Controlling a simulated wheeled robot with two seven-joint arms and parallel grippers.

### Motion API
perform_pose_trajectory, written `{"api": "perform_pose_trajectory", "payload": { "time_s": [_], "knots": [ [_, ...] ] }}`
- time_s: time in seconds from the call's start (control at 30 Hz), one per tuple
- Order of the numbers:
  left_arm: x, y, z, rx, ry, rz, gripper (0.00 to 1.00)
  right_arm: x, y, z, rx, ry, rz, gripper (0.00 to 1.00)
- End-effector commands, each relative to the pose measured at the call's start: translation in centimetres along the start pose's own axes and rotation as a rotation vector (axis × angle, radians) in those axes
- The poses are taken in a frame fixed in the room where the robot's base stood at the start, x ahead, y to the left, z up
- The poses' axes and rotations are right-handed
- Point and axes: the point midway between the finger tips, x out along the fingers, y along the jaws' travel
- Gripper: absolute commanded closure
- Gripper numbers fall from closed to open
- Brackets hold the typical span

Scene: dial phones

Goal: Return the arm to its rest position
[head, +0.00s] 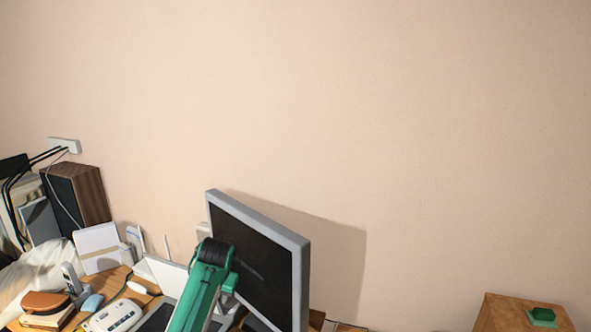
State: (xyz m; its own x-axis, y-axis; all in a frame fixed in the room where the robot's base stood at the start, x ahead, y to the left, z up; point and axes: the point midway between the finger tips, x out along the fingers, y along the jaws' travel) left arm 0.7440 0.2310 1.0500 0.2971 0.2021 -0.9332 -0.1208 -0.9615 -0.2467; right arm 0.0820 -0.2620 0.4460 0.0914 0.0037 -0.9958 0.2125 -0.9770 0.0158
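A green and black jointed arm link, which looks like part of my own arm, rises from the bottom edge in front of the monitor. Neither gripper shows in the head view, so what they hold cannot be seen. A white device (115,315) that may be a phone lies on the desk at the lower left. Its details are too small to tell.
A grey-framed monitor (262,262) stands right beside the arm link. The wooden desk (110,284) at left is crowded, with a speaker (92,193) at the back. A wooden cabinet (500,312) with a green item (542,316) stands at lower right. A bare wall (400,120) fills the background.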

Motion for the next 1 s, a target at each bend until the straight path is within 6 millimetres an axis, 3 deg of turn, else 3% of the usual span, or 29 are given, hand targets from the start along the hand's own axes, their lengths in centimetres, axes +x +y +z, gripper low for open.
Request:
{"api": "perform_pose_trajectory", "payload": {
  "time_s": [0.2,0.5,0.77,1.0],
  "knots": [
    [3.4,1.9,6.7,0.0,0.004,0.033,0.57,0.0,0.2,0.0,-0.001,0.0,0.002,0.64],
    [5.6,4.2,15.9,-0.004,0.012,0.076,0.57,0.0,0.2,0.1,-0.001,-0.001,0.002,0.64],
    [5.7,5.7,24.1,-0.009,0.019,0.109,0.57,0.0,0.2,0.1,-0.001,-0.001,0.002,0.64],
    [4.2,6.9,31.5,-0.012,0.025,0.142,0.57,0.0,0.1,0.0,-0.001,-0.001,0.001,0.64]
  ]
}}
